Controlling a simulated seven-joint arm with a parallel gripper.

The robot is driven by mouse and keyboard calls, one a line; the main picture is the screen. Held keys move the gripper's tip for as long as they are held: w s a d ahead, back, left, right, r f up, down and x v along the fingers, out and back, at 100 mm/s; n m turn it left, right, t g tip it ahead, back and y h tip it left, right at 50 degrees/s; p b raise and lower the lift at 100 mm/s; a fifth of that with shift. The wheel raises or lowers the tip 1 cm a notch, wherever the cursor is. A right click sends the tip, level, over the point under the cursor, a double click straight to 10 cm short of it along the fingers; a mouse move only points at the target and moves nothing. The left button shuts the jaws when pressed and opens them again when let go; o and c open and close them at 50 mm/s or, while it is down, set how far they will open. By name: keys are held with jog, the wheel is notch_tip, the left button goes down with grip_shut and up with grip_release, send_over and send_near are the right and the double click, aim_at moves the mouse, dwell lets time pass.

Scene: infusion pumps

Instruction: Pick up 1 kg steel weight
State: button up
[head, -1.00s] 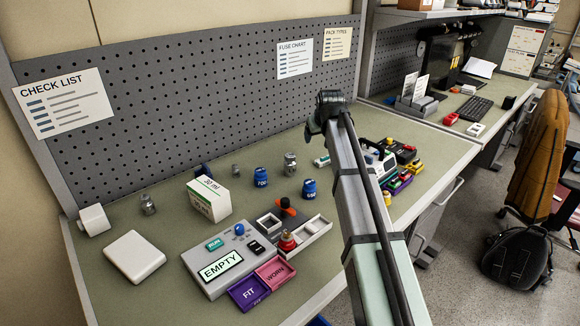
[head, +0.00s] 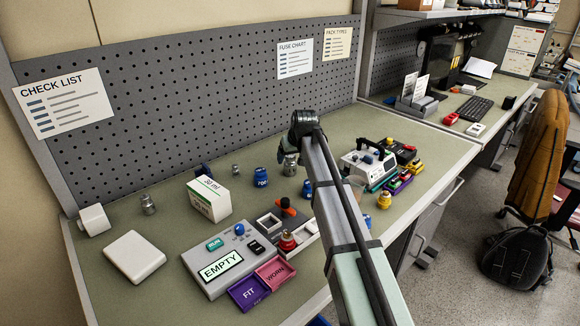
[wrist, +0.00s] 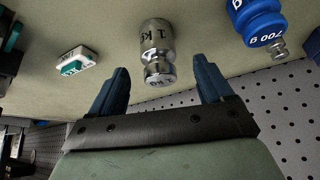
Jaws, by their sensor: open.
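The 1 kg steel weight (wrist: 157,45), a shiny cylinder with a narrow neck and knob, shows in the wrist view marked "1 KG". It lies ahead of my gripper (wrist: 160,72), in line with the gap between the two blue fingers. The fingers are open, one to each side of its knob end, and do not appear to touch it. In the head view the weight (head: 290,169) stands on the bench beneath the end of my arm, partly covered by it.
The pegboard (head: 200,100) rises behind. A white box (head: 209,199), pump unit (head: 225,262) and further pump (head: 368,165) stand around.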

aim_at(291, 160)
jog(key=shift+x, duration=2.7)
grip_shut()
jog(key=shift+r, duration=0.1)
